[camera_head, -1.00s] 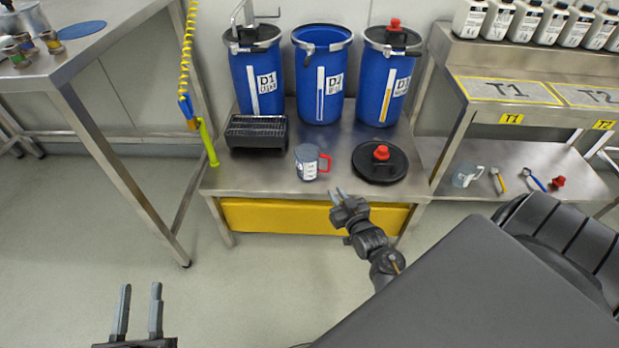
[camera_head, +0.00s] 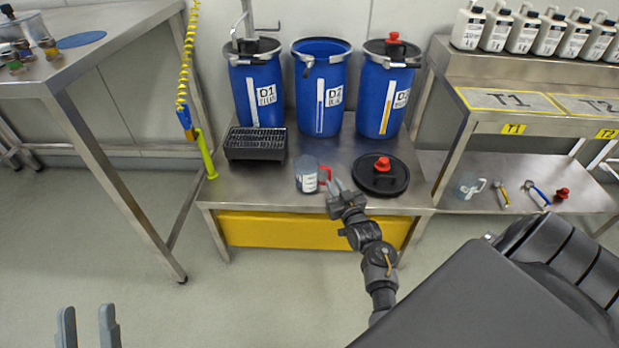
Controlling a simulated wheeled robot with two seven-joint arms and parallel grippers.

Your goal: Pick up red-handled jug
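The red-handled jug (camera_head: 307,178) stands upright on the low steel bench, a clear jug with a white label and its red handle (camera_head: 325,175) on the right side. My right gripper (camera_head: 336,184) is at the handle, with its fingers pointing away from me and partly covering it. The two fingers look apart, but I cannot tell whether the handle lies between them. My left gripper (camera_head: 88,322) is open and empty over the floor at the lower left, far from the jug.
A black grated box (camera_head: 255,143) stands left of the jug. A black lid with a red knob (camera_head: 381,175) lies close on the right. Blue drums (camera_head: 320,88) stand behind. A clear jug with a white handle (camera_head: 467,186) is on the right lower shelf.

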